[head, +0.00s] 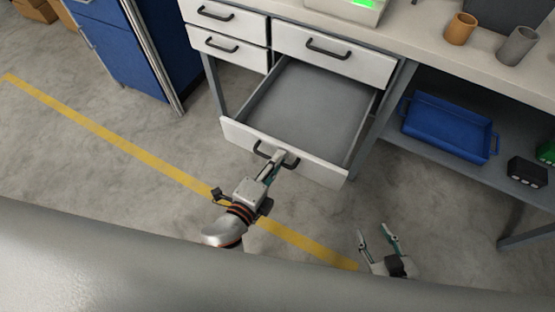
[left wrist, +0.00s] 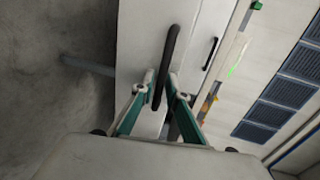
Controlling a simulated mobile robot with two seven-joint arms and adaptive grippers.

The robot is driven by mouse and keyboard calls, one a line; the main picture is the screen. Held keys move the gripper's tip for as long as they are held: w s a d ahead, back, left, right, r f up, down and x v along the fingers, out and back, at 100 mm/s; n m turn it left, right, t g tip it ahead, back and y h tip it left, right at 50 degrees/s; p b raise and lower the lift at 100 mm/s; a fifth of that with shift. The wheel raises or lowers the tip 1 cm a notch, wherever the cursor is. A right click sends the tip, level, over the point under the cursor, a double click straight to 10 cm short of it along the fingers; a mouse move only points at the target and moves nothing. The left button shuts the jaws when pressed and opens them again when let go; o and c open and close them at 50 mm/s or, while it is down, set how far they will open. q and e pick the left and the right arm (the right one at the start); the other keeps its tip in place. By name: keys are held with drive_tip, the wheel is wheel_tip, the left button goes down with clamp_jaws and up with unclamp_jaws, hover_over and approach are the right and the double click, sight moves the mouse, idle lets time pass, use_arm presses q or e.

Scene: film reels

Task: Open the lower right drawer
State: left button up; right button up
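The lower right drawer (head: 322,105) is pulled far out of the bench in the head view; its grey inside looks empty. Its white front has a dark bar handle (head: 291,163), which also shows in the left wrist view (left wrist: 172,48). My left gripper (head: 275,160) is at this handle. In the left wrist view its two fingertips (left wrist: 161,82) close in on either side of the bar. My right gripper (head: 377,238) is open and empty, low over the floor to the right of the drawer.
The upper right drawer (head: 365,66) and two small left drawers (head: 228,48) are shut. A blue tray (head: 450,125) and a black box (head: 527,171) sit on the lower shelf at right. The floor before the drawer is clear, with a yellow line (head: 120,135).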

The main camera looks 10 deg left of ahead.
use_arm(q)
drive_tip(key=v, duration=1.2)
idle(0.5)
drive_tip(key=s+a+f+n+g+y+p, duration=0.1)
drive_tip(key=a+f+n+g+p, duration=0.1)
drive_tip(key=n, duration=0.6)
drive_tip(key=s+a+f+n+g+y+p, duration=0.1)
drive_tip(key=a+f+n+g+p, duration=0.1)
drive_tip(key=a+n+p, duration=0.4)
drive_tip(key=a+f+n, duration=0.1)
drive_tip(key=n, duration=0.2)
drive_tip(key=shift+s+a+f, duration=0.3)
drive_tip(key=shift+s+f, duration=0.05)
drive_tip(key=shift+f, duration=0.05)
use_arm(e)
drive_tip(key=shift+m, duration=0.3)
drive_tip(key=r, duration=0.1)
drive_tip(key=a+r, duration=0.1)
drive_tip(key=r, duration=0.1)
drive_tip(key=s+r, duration=0.1)
drive_tip(key=shift+a+r, duration=0.2)
drive_tip(key=shift+r, duration=0.2)
drive_tip(key=shift+w+d+r, duration=0.1)
drive_tip(key=shift+w+r, duration=0.2)
drive_tip(key=shift+r, duration=0.05)
